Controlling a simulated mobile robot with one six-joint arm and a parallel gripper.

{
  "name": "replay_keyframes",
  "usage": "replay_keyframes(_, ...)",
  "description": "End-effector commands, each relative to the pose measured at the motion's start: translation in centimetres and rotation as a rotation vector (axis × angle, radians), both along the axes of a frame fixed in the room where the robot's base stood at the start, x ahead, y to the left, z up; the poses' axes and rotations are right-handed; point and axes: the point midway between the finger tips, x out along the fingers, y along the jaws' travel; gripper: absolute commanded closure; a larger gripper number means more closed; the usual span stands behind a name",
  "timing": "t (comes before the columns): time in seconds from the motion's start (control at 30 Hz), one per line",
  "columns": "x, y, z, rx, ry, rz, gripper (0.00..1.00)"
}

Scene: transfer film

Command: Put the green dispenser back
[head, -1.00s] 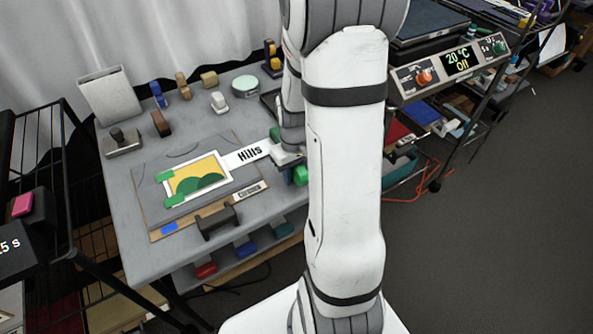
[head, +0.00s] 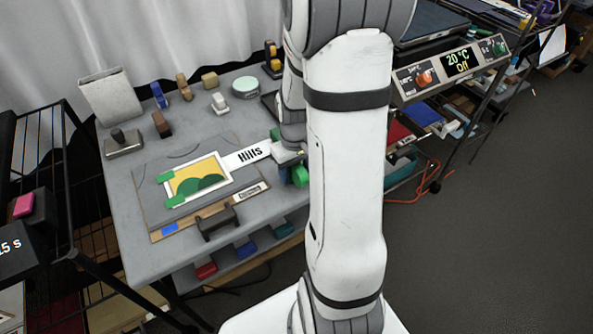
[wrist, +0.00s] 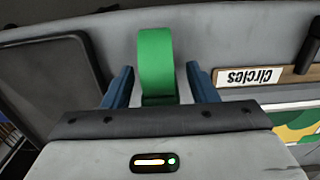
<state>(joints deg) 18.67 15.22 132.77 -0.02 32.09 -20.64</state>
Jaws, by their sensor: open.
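The green dispenser (wrist: 155,62) is in the wrist view, between the two blue fingers of my gripper (wrist: 159,88). Clear gaps show between it and the fingers, wider at the right finger. In the head view a green part of the dispenser (head: 299,175) shows at the right edge of the table, partly hidden behind my arm. My gripper (head: 289,155) is open there, mostly hidden by my arm. What the dispenser rests on is hard to tell.
A "Circles" label (wrist: 249,76) lies near the right finger. A dark tray (wrist: 55,85) is at left. A control panel (head: 450,65) stands at right.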

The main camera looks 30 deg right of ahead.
Motion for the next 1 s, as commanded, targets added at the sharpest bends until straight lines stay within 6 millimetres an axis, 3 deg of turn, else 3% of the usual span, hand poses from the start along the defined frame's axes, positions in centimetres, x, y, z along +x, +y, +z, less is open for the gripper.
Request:
replay_keyframes(0.3, 0.1, -0.1, 7.1, -0.003, -0.007, -0.001, 0.47)
replay_keyframes(0.67, -0.2, 0.5, 11.4, -0.004, -0.01, 0.0, 0.47)
replay_keyframes(0.83, -2.3, 4.4, 14.1, -0.014, -0.063, -0.002, 0.47)
replay_keyframes(1.0, -6.1, 8.9, 16.6, -0.013, -0.136, -0.013, 0.47)
